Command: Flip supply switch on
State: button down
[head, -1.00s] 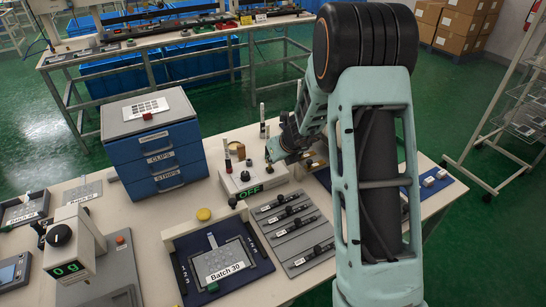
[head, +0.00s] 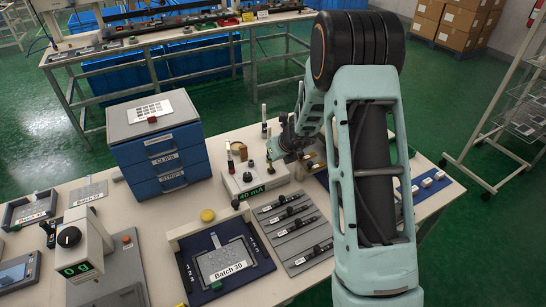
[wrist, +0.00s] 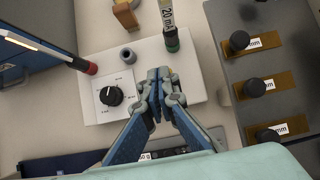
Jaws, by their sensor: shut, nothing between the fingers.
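The supply is a white box (head: 235,188) in the middle of the bench. In the wrist view the supply's top (wrist: 90,55) shows a black dial (wrist: 111,96) on a marked plate. My gripper (wrist: 157,74) is shut and empty, with its fingertips over the supply's top, right of the dial. I cannot make out the supply switch; the fingers may cover it.
A red-tipped probe (wrist: 85,66) and a green-ended one labelled 20 mA (wrist: 169,35) are close to my fingers. A blue drawer unit (head: 158,155) stands to the left.

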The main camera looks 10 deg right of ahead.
jog(key=shift+w+a, duration=0.15)
jog(key=shift+w, duration=0.2)
jog(key=shift+r+p, duration=0.15)
jog(key=shift+p, duration=0.15)
jog(key=shift+r+p, duration=0.7)
jog(key=shift+r, duration=0.05)
